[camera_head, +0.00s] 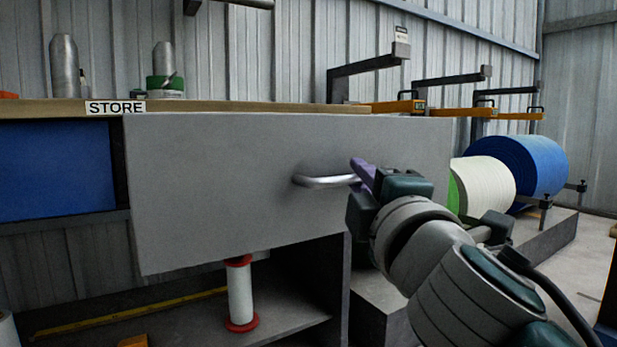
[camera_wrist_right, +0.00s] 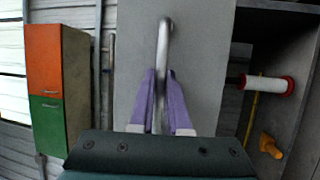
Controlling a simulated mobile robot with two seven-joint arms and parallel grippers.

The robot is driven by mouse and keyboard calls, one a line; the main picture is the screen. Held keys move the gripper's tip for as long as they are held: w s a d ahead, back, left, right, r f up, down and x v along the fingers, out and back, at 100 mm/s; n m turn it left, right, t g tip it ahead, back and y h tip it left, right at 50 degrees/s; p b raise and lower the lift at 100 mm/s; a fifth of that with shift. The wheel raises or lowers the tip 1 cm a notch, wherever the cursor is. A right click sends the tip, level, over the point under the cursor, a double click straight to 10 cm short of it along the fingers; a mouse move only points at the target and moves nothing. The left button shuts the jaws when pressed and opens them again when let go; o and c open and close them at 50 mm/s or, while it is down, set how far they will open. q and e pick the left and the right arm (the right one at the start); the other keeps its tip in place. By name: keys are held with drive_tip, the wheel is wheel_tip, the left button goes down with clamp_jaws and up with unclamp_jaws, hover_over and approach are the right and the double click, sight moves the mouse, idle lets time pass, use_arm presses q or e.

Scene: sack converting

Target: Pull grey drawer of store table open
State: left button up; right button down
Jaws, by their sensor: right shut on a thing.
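The grey drawer (camera_head: 220,190) of the store table has a wide flat front, which stands out from the table beside the blue front. Its silver bar handle (camera_head: 318,182) is on the right half of the front. My right gripper (camera_head: 362,178) is at the right part of the handle, with its purple fingers shut on it. In the right wrist view the two purple fingers (camera_wrist_right: 162,105) lie on either side of the handle (camera_wrist_right: 164,50), in front of the grey drawer front (camera_wrist_right: 205,60). The drawer's inside is hidden. My left gripper is not in view.
The table top (camera_head: 250,106) carries a STORE label (camera_head: 115,107). A blue drawer front (camera_head: 55,170) is at the left. A white spool with red ends (camera_head: 240,290) stands on the shelf below. Large white (camera_head: 487,186) and blue (camera_head: 535,165) rolls lie at the right.

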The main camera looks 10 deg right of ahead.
drive_tip(key=c, duration=1.2)
unclamp_jaws()
drive_tip(key=shift+o, duration=0.2)
drive_tip(key=s+f, duration=0.1)
drive_tip(key=s, duration=0.9)
drive_tip(key=shift+a+f, duration=0.3)
drive_tip(key=shift+f, duration=0.1)
drive_tip(key=shift+w, duration=0.1)
